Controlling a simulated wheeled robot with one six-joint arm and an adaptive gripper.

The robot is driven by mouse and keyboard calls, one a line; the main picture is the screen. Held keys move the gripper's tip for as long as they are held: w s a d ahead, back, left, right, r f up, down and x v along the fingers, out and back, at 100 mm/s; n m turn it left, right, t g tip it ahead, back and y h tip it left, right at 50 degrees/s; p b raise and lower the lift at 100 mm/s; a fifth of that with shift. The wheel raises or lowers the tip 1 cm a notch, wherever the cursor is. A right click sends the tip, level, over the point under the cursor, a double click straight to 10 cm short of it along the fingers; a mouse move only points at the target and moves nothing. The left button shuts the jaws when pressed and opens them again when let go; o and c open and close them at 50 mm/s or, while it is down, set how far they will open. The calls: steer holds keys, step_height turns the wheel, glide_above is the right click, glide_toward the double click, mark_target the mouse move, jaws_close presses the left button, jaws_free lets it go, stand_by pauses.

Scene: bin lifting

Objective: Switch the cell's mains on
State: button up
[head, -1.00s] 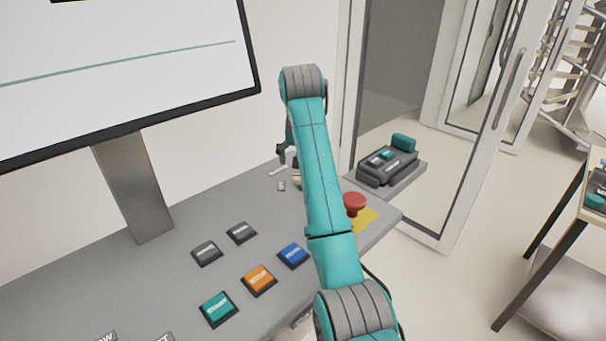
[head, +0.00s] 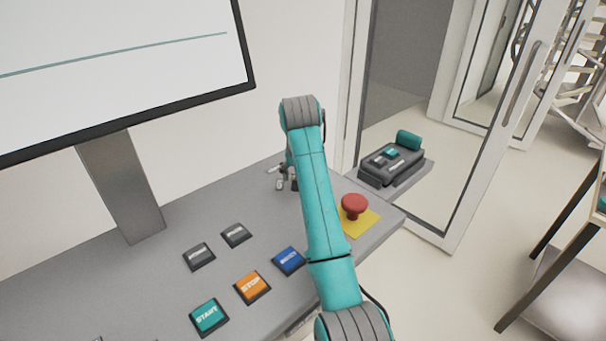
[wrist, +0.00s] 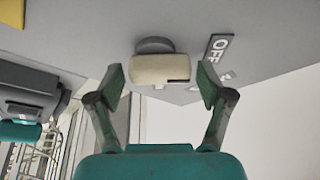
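The mains switch is a cream knob (wrist: 153,68) on a round grey base, mounted on the grey desk. An OFF label (wrist: 214,55) lies beside it in the wrist view, with another label partly hidden. My gripper (wrist: 160,88) is open, with one finger on each side of the knob and a visible gap to each. I cannot tell how deep the fingers reach around it. In the head view my gripper (head: 286,176) is low over the desk's back, mostly hidden by my arm, and the knob cannot be made out.
A red emergency button (head: 354,206) on a yellow plate stands right of my arm. START (head: 209,316), STOP (head: 252,287), blue (head: 288,260) and grey buttons lie in front. A monitor (head: 244,90) stands at left. A dark device (head: 390,163) sits by the glass door.

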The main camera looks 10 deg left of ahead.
steer(key=c, duration=0.7)
steer(key=shift+o, duration=0.2)
steer(key=shift+m, duration=0.4)
steer(key=m+h, duration=0.1)
steer(key=m, duration=0.2)
steer(key=shift+a+h, duration=0.15)
steer(key=shift+h, duration=0.15)
steer(key=m+h, duration=0.1)
steer(key=m, duration=0.4)
steer(key=shift+w+g+h, duration=0.2)
steer(key=shift+g+h, duration=0.2)
steer(key=m, duration=0.2)
steer(key=m+g+h, duration=0.1)
steer(key=m, duration=0.2)
steer(key=shift+w+g, duration=0.15)
steer(key=shift+g, duration=0.15)
steer(key=shift+m+g+h, duration=0.3)
steer(key=shift+m+g, duration=0.4)
steer(key=shift+m, duration=1.5)
steer(key=shift+f, duration=0.1)
